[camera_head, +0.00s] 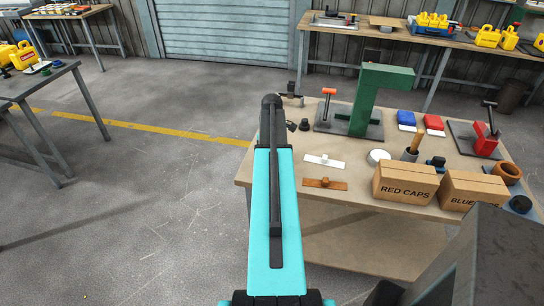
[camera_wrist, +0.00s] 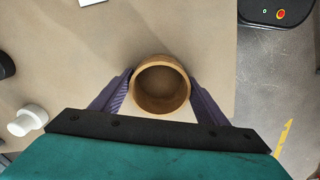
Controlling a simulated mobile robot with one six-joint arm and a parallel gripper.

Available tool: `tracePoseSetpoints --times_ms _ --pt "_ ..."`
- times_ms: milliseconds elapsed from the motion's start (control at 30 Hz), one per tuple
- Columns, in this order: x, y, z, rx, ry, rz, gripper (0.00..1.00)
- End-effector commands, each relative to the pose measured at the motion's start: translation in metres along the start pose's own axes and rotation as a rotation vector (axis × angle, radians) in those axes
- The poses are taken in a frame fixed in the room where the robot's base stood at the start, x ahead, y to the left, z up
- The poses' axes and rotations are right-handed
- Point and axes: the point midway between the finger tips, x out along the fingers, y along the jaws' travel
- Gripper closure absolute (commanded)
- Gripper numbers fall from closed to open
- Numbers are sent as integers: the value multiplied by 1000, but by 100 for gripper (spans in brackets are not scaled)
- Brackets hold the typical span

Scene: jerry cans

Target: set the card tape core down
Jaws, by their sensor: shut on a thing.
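The card tape core (camera_wrist: 161,108) is a brown, open-topped ring in the wrist view, seen from above with its opening facing the camera. My gripper (camera_wrist: 161,92) has its purple fingers on either side of the core, shut on it. The beige tabletop (camera_wrist: 200,40) lies below and around the core. I cannot tell whether the core touches the tabletop. In the head view my arm hides the gripper and the held core.
The table's edge runs just right of the core in the wrist view. A white cylinder (camera_wrist: 27,120) stands at left. In the head view the bench holds a green stand (camera_head: 375,100), cartons (camera_head: 405,185), a brown ring (camera_head: 507,173) and small parts.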

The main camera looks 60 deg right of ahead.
Motion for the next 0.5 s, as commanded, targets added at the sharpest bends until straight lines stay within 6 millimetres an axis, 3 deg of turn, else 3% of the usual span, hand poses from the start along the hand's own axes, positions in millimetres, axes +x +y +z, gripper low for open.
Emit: tracePoseSetpoints --times_ms 33,133,500 --pt "1 0 0 0 0 0 31" --pt "1 0 0 0 0 0 14" --pt "-1 0 0 0 0 0 13"
